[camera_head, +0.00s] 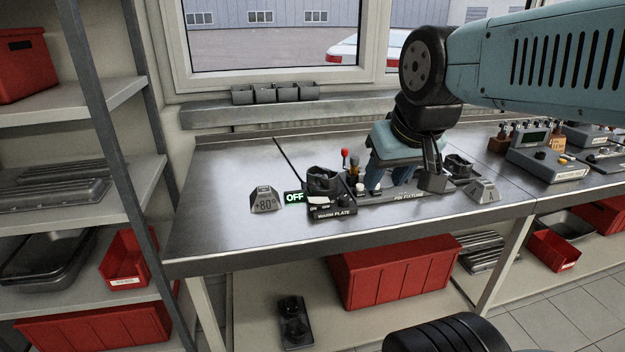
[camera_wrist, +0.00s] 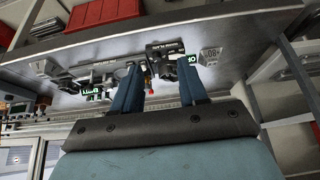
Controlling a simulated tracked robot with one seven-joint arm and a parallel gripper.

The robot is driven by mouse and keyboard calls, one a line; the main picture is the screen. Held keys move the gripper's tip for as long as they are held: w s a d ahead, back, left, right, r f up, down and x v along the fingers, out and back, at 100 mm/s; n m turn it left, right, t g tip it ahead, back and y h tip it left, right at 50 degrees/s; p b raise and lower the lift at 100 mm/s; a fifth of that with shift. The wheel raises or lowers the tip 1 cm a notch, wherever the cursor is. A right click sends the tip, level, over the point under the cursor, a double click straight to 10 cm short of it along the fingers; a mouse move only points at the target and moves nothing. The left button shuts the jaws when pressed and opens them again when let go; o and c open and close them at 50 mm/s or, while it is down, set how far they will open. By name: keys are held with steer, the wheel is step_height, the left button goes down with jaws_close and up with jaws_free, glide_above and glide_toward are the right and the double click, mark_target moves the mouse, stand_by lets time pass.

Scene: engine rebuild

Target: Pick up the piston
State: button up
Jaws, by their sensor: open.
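My gripper (camera_head: 387,186) hangs fingers-down over the bench, above the pin fixture (camera_head: 408,197). Its two blue fingers are apart, with nothing seen held between them; they also show in the wrist view (camera_wrist: 162,70). The warm plate (camera_head: 333,210) stands just left of the gripper, and a dark, rounded, hollow-looking part (camera_head: 322,180) sits on it. Another dark part (camera_head: 458,165) stands to the right of the gripper. I cannot tell for sure which dark part is the piston. My gripper and wrist hide the middle of the fixture.
A green OFF sign (camera_head: 294,197) and a grey +80° block (camera_head: 265,200) stand left of the warm plate. A red-knobbed lever (camera_head: 345,158) rises close to the fingers. Another grey block (camera_head: 482,190) stands at right. The bench's left part is clear.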

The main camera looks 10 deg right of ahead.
steer(key=shift+o, duration=1.1)
steer(key=shift+w+d, duration=0.1)
steer(key=shift+o, duration=0.7)
steer(key=shift+w+f+m, duration=0.15)
steer(key=shift+f+m, duration=0.05)
steer(key=shift+m, duration=0.1)
steer(key=o, duration=0.6)
steer(key=w+a+f+m+g+y, duration=0.2)
steer(key=w+a+f+m+y, duration=0.1)
steer(key=w+m, duration=0.3)
steer(key=shift+w+f+y, duration=0.25)
steer(key=shift+f+y, duration=0.15)
steer(key=shift+f, duration=0.3)
steer(key=m+t+y, duration=0.6)
steer(key=m, duration=1.5)
glide_toward(322, 180)
steer(key=shift+n, duration=0.3)
steer(key=w+a, duration=0.1)
steer(key=w, duration=0.1)
steer(key=w+f, duration=0.1)
steer(key=w, duration=0.1)
steer(key=w+a+f, duration=0.1)
steer(key=w, duration=0.1)
steer(key=shift+a, duration=0.35)
steer(key=shift+w+d+x, duration=0.1)
steer(key=shift+w+x, duration=0.05)
steer(key=shift+x, duration=1.1)
steer(key=shift+w+d+x, duration=0.1)
steer(key=shift+w+x, duration=0.05)
steer(key=shift+x, duration=1.05)
